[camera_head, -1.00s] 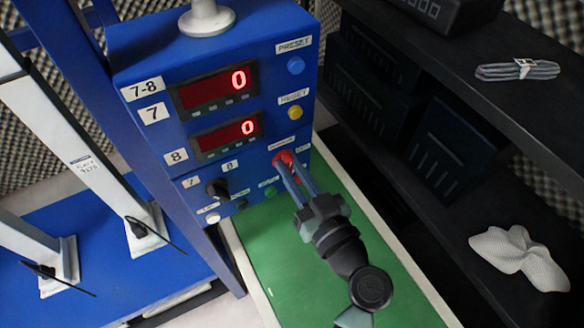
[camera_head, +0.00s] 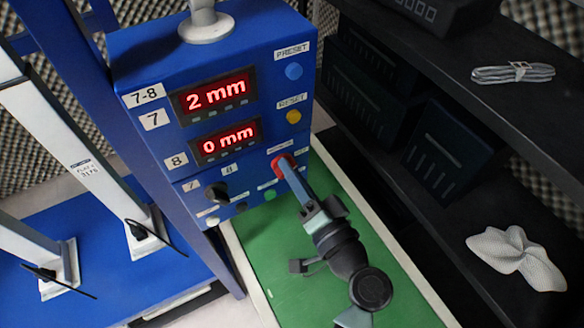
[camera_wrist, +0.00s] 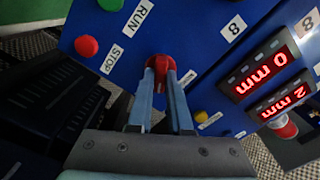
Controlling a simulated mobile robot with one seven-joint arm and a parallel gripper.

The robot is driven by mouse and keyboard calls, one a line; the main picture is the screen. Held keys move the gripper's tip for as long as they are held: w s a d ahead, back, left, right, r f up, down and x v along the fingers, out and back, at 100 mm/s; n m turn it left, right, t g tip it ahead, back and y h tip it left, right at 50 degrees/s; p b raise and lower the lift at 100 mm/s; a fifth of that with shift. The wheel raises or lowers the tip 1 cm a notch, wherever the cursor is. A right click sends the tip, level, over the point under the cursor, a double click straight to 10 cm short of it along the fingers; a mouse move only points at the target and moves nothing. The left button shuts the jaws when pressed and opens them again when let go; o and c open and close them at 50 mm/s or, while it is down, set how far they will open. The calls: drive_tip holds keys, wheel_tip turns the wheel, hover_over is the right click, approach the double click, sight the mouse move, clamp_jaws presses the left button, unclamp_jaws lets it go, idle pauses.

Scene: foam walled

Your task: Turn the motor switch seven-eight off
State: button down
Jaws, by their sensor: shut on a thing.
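The blue control box (camera_head: 165,60) carries the labels 7-8, 7 and 8. A red rotary switch (camera_head: 278,161) sits at the lower right of its front, its label partly hidden. My gripper (camera_head: 286,168) reaches up from below and is shut on this red switch. In the wrist view, the red switch (camera_wrist: 160,67) has a blue-grey finger on each side, and my gripper (camera_wrist: 160,76) hides its lower part. The upper display (camera_head: 215,95) reads 2 mm and the lower display (camera_head: 227,142) reads 0 mm.
A black selector knob (camera_head: 216,192) and a green button (camera_head: 270,195) are left of my gripper. A blue PRESET button (camera_head: 293,71) and a yellow RESET button (camera_head: 293,117) are above it. The wrist view shows a red STOP button (camera_wrist: 87,46). A dark shelf (camera_head: 440,95) stands at right.

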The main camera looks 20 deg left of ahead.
drive_tip(key=shift+f+m+p, duration=0.1)
drive_tip(key=shift+m+p, duration=1.25)
drive_tip(key=shift+m, duration=1.85)
drive_tip(key=c, duration=0.8)
unclamp_jaws()
drive_tip(key=shift+c, duration=0.2)
drive_tip(key=shift+d, duration=0.1)
drive_tip(key=v, duration=1.3)
